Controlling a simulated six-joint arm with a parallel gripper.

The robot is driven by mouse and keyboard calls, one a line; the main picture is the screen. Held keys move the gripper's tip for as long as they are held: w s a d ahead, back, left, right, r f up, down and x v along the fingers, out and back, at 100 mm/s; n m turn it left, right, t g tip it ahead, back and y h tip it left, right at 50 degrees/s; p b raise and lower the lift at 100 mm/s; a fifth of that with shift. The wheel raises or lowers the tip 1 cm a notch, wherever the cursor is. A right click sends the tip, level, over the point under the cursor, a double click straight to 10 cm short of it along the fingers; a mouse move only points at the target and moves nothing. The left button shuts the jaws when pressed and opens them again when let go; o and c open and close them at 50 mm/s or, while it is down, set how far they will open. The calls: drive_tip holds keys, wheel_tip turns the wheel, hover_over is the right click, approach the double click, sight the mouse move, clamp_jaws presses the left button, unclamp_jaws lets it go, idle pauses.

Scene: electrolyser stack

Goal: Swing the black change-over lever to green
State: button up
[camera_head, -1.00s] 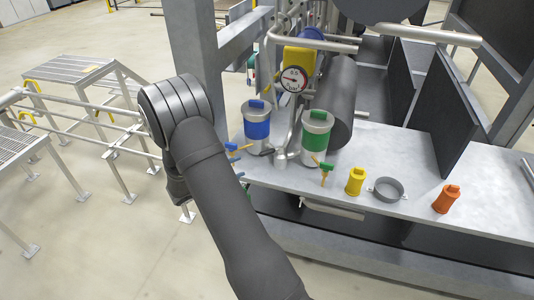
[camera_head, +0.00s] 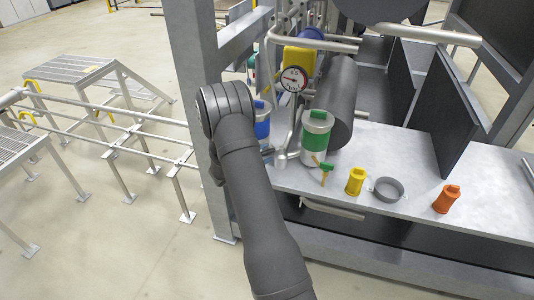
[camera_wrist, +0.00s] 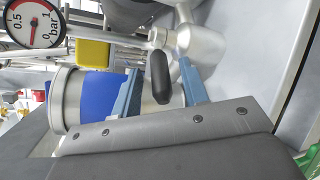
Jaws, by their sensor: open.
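The black change-over lever (camera_wrist: 160,77) shows in the wrist view as a rounded dark handle beside a silver pipe fitting (camera_wrist: 203,45). My gripper (camera_wrist: 160,66) is open, with one blue-grey finger on each side of the lever in the picture; I cannot tell whether either touches it. The canister with the blue band (camera_wrist: 97,95) is just left of the fingers. In the head view my arm covers part of this blue canister (camera_head: 262,128), and the lever cannot be made out. The canister with the green band (camera_head: 315,143) stands to the right of the pipe fitting.
A pressure gauge (camera_head: 293,79) and yellow block (camera_head: 299,60) sit above the canisters. A green-handled tap (camera_head: 327,168), yellow piece (camera_head: 355,181), grey ring (camera_head: 388,188) and orange piece (camera_head: 446,199) are on the bench (camera_head: 405,150). A steel post (camera_head: 193,60) stands behind my arm.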

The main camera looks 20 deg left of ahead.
drive_tip(key=shift+w+d+f, duration=0.15)
drive_tip(key=shift+w+d, duration=0.2)
drive_tip(key=shift+w, duration=0.25)
clamp_jaws()
drive_tip(key=shift+s+d+n+t+y, duration=0.25)
drive_tip(key=shift+d+n+t+y, duration=0.1)
drive_tip(key=shift+n+y, duration=0.4)
drive_tip(key=shift+s+d+n+t+y, duration=0.3)
drive_tip(key=shift+n+y, duration=0.25)
drive_tip(key=shift+y, duration=0.3)
drive_tip(key=shift+s+d+n+y, duration=0.15)
drive_tip(key=shift+d+n+y, duration=0.2)
drive_tip(key=shift+n+y, duration=0.6)
drive_tip(key=shift+s+d+n+y, duration=0.1)
drive_tip(key=shift+d+n+y, duration=0.4)
drive_tip(key=shift+y, duration=0.75)
drive_tip(key=shift+a+n, duration=0.1)
drive_tip(key=shift+n, duration=0.15)
